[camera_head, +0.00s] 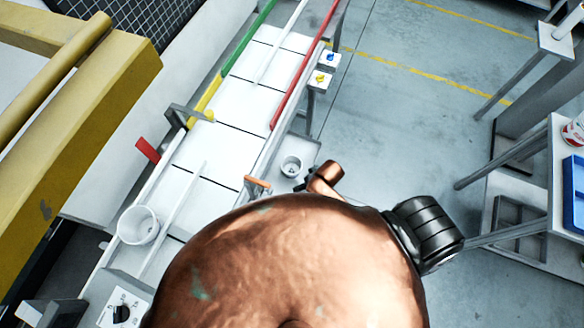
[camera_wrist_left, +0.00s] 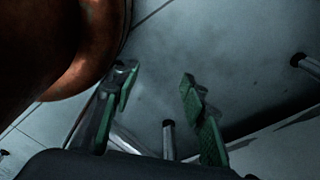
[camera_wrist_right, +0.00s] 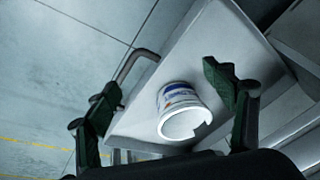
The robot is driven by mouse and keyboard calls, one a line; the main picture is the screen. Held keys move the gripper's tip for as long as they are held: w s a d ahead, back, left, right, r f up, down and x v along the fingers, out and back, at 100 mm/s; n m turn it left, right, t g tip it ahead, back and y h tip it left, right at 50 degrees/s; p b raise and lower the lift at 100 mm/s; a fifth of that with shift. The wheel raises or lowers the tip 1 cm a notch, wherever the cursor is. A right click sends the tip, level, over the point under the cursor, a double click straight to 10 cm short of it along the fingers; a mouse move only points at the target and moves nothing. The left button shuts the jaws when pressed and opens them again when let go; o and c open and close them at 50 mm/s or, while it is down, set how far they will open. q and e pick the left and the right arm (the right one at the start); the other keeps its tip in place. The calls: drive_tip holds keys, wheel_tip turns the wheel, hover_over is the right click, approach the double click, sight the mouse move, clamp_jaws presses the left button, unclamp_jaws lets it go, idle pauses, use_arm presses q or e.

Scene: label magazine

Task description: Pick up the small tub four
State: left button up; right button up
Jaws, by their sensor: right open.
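A small white tub (camera_wrist_right: 182,110) with a blue-marked label lies in view between the spread fingers of my right gripper (camera_wrist_right: 160,82) in the right wrist view. It rests on a pale grey plate (camera_wrist_right: 205,45), and the fingers appear apart from it. My right gripper is open and empty. In the head view a small white tub (camera_head: 291,167) stands on a grey ledge beside the conveyor; it looks like the same tub, but I cannot read a number. My left gripper (camera_wrist_left: 158,76) is open and empty above the floor.
A larger white tub (camera_head: 138,226) stands at the near left of the white conveyor (camera_head: 243,103). A yellow frame (camera_head: 85,125) fills the left. A table with a blue tray (camera_head: 577,195) and a red-labelled tub (camera_head: 574,131) is at the right. Open floor lies between.

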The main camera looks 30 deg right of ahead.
drive_tip(key=w+a+r, duration=0.3)
drive_tip(key=w+a, duration=0.2)
drive_tip(key=w, duration=0.1)
drive_tip(key=m+g+h, duration=0.2)
drive_tip(key=m, duration=0.1)
hover_over(292, 171)
wheel_tip(292, 171, down, 5)
drive_tip(key=shift+r+p, duration=0.15)
drive_tip(key=shift+p, duration=0.2)
use_arm(q)
drive_tip(key=shift+s+r, duration=0.4)
drive_tip(key=shift+r, duration=0.1)
use_arm(e)
drive_tip(key=shift+c, duration=0.7)
drive_tip(key=c, duration=0.4)
drive_tip(key=shift+r, duration=0.1)
drive_tip(key=shift+c, duration=0.2)
